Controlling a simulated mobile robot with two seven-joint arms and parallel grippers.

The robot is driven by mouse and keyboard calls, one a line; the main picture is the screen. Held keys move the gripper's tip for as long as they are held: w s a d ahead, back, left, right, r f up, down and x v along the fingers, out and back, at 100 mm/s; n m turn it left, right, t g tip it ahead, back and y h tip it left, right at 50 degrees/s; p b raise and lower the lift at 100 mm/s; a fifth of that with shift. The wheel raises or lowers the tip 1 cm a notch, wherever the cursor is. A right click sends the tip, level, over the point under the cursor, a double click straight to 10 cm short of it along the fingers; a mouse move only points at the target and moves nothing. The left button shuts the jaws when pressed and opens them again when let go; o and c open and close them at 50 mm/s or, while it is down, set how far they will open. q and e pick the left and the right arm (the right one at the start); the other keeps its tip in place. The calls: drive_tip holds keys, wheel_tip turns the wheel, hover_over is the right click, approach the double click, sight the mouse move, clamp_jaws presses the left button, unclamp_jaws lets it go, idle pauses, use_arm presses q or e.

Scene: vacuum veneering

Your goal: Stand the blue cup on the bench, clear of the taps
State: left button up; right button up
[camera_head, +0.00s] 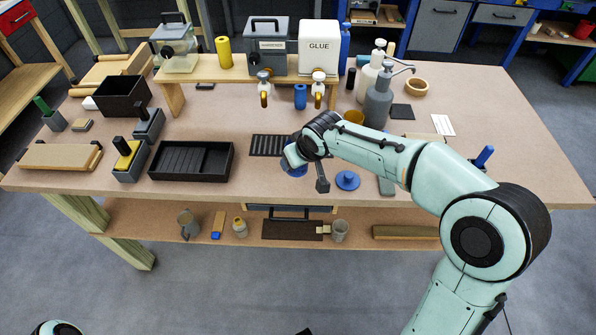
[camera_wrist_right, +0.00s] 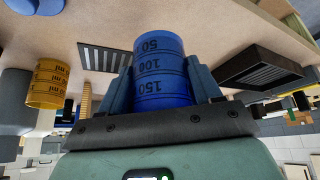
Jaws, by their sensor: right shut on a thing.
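The blue cup (camera_wrist_right: 160,70) has volume marks and sits between the two fingers of my right gripper (camera_wrist_right: 163,88), which is shut on it. The wrist picture is upside down, and the cup appears upright. In the head view the blue cup (camera_head: 290,167) shows only partly behind my right gripper (camera_head: 297,153), near the bench's front edge. I cannot tell whether its base touches the bench (camera_head: 215,110). The two taps, left (camera_head: 264,88) and right (camera_head: 318,86), are farther back, apart from the cup.
A slotted black grate (camera_head: 270,145) lies just behind the cup. A black tray (camera_head: 192,161) is to the left. A blue disc (camera_head: 347,180) lies to the right. Another blue item (camera_head: 300,96) is between the taps. A yellow cup (camera_head: 353,116) and pump bottles (camera_head: 378,105) stand back right.

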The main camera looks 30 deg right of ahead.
sight(299, 169)
drive_tip(key=shift+f+b, duration=0.3)
drive_tip(key=shift+f, duration=2.1)
drive_tip(key=o, duration=0.8)
drive_tip(key=shift+f, duration=0.2)
drive_tip(key=o, duration=0.4)
drive_tip(key=shift+r, duration=0.1)
drive_tip(key=shift+s+r, duration=0.1)
drive_tip(key=shift+r, duration=0.35)
drive_tip(key=v, duration=1.1)
drive_tip(key=shift+s+r+p, duration=0.15)
drive_tip(key=shift+p, duration=0.15)
